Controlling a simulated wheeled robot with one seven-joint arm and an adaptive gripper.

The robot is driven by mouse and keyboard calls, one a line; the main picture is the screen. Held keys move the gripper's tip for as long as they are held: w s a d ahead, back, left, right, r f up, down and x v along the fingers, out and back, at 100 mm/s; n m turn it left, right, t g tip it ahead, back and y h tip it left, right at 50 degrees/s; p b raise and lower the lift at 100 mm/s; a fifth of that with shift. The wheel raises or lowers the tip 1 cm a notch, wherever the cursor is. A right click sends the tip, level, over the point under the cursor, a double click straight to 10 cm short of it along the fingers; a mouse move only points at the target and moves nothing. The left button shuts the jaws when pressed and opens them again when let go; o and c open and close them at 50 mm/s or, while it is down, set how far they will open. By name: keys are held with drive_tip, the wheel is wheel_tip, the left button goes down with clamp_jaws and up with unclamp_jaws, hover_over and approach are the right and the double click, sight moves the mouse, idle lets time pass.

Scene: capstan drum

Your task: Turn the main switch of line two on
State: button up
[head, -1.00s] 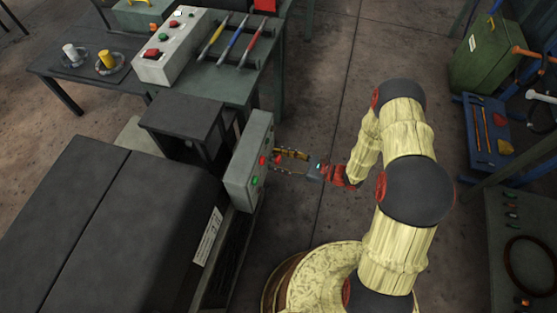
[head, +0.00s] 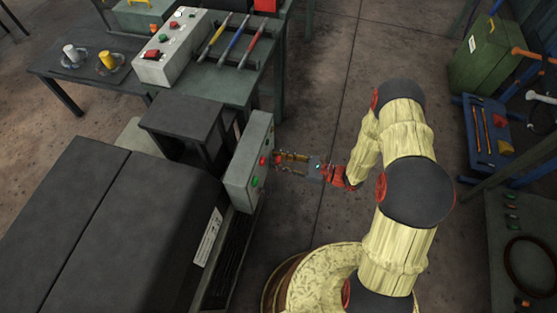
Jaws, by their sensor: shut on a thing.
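A grey control box (head: 247,165) stands upright at the end of the dark machine, its face turned right toward my arm. It carries a red button (head: 263,160), green buttons (head: 255,181) and a small red switch knob (head: 277,159) that sticks out. My gripper (head: 279,163) reaches in from the right, level with the box face. Its fingers are shut on the red switch knob and partly hide it. I cannot read any line label or the knob's turn angle.
The dark machine housing (head: 120,235) fills the lower left. A bench (head: 195,92) at the back left holds another control box (head: 168,50) with buttons and several coloured-handled tools. A green case (head: 483,55) and blue tray (head: 487,150) are at right. The floor between is clear.

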drive_tip(key=shift+m+p, duration=0.3)
drive_tip(key=m+p, duration=0.2)
drive_tip(key=shift+r+m, duration=0.1)
drive_tip(key=shift+m, duration=0.3)
drive_tip(key=m+p, duration=0.2)
drive_tip(key=m, duration=0.3)
drive_tip(key=shift+p, duration=0.35)
drive_tip(key=m+p, duration=0.1)
drive_tip(key=m, duration=0.4)
drive_tip(key=shift+w+p, duration=0.1)
drive_tip(key=shift+p, duration=0.2)
drive_tip(key=shift+m+p, duration=0.6)
drive_tip(key=shift+m, duration=1.6)
drive_tip(key=o, duration=1.1)
